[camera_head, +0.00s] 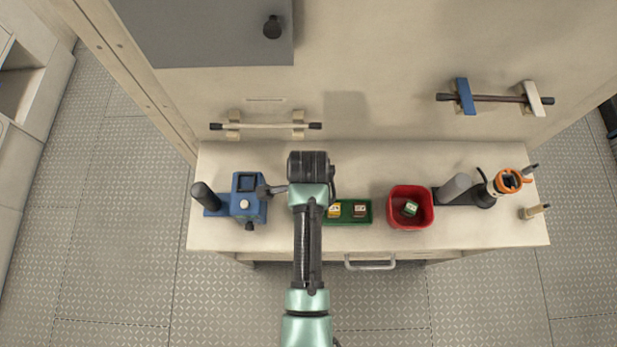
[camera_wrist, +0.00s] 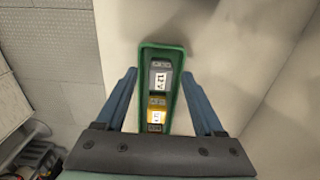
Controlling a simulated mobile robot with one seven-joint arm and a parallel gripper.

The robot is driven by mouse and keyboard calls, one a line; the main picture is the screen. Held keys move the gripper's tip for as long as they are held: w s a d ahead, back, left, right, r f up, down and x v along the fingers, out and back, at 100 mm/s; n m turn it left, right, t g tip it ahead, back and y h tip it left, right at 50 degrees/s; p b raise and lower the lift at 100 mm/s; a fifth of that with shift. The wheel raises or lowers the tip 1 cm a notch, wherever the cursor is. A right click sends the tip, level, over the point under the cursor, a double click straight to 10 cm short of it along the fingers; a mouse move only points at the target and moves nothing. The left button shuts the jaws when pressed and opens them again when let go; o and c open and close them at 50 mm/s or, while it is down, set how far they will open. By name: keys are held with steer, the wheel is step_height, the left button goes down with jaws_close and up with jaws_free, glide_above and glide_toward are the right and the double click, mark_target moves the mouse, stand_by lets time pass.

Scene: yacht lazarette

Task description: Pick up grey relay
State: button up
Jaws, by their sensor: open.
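In the wrist view, the grey relay (camera_wrist: 161,78) has a white label and sits at the far end of a narrow green tray (camera_wrist: 146,62). A yellow relay (camera_wrist: 156,114) sits in the same tray, nearer my wrist. My gripper (camera_wrist: 158,73) is open and empty. Its two blue-grey fingers lie on either side of the tray in the picture; their height above it is unclear.
A red bin (camera_head: 427,219) holding a green relay (camera_head: 411,208) stands right of the tray. A blue device (camera_head: 245,205) stands to the left. A grey cylinder (camera_head: 455,188) and an orange-ringed item (camera_head: 508,181) stand far right. Bar-like fittings (camera_head: 265,126) sit behind.

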steer(key=shift+f, duration=0.15)
jaws_close()
stand_by(0.4)
